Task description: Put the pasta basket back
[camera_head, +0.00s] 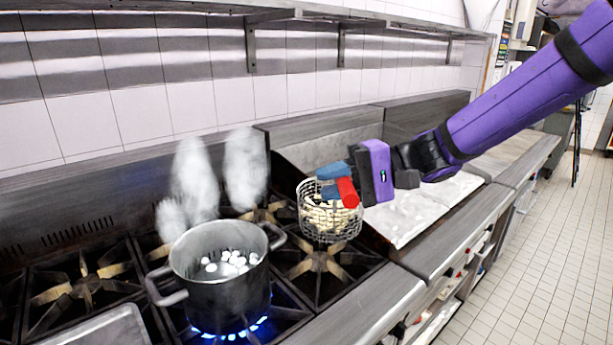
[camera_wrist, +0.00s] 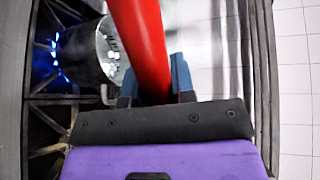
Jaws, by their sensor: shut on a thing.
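The pasta basket (camera_head: 318,219) is a round wire basket with pale pasta inside. In the head view it is over the right rear part of the stove, right of the pot. I cannot tell whether its bottom touches the burner grate. My gripper (camera_head: 340,186) is shut on the basket's red handle, which also fills the middle of the wrist view (camera_wrist: 140,45). The basket itself is hidden in the wrist view. The dark two-handled pot (camera_head: 219,290) stands on a lit burner, with white lumps or bubbles in it; part of it shows in the wrist view (camera_wrist: 82,55).
Steam (camera_head: 195,180) rises behind the pot, and blue flames (camera_head: 232,333) burn under it. An empty burner grate (camera_head: 320,262) lies right of the pot. A metal tray (camera_head: 108,328) is at the front left. A wall shelf (camera_head: 190,19) runs above.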

